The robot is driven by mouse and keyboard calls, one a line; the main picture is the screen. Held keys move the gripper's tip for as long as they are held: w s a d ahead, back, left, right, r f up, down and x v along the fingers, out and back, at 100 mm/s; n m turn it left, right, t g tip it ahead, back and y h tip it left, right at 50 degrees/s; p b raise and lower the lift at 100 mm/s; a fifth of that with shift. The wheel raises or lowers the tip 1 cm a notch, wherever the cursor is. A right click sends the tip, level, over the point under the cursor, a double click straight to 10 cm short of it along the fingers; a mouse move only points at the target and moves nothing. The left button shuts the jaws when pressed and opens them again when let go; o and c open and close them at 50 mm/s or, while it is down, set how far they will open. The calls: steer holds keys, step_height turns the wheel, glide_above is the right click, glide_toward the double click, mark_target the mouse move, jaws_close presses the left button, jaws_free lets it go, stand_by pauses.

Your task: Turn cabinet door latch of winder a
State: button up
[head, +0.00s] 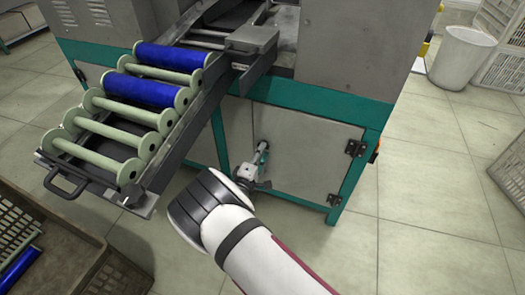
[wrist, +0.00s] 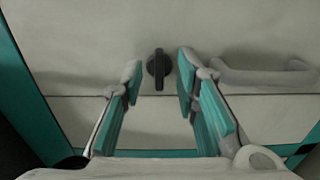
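The grey cabinet door (head: 305,150) is closed in the teal-framed front of the machine. In the wrist view the latch (wrist: 158,69) is a small round black knob with its bar upright, on the pale door. My gripper (wrist: 161,76) is open, one fingertip on each side of the latch, with a visible gap to it on both sides. I cannot tell how far the fingertips are from the door surface. In the head view my gripper (head: 252,172) is in front of the door's left part, and the latch is hidden there.
A bar handle (wrist: 265,76) is right of the latch, close to the right finger. Door hinges (head: 355,148) are at the right. A sloping rack (head: 165,180) with green and blue bobbins juts out at upper left. A bin (head: 40,215) stands at lower left.

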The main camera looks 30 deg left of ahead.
steer(key=s+d, duration=0.1)
steer(key=s, duration=0.9)
steer(key=shift+s+d, duration=0.3)
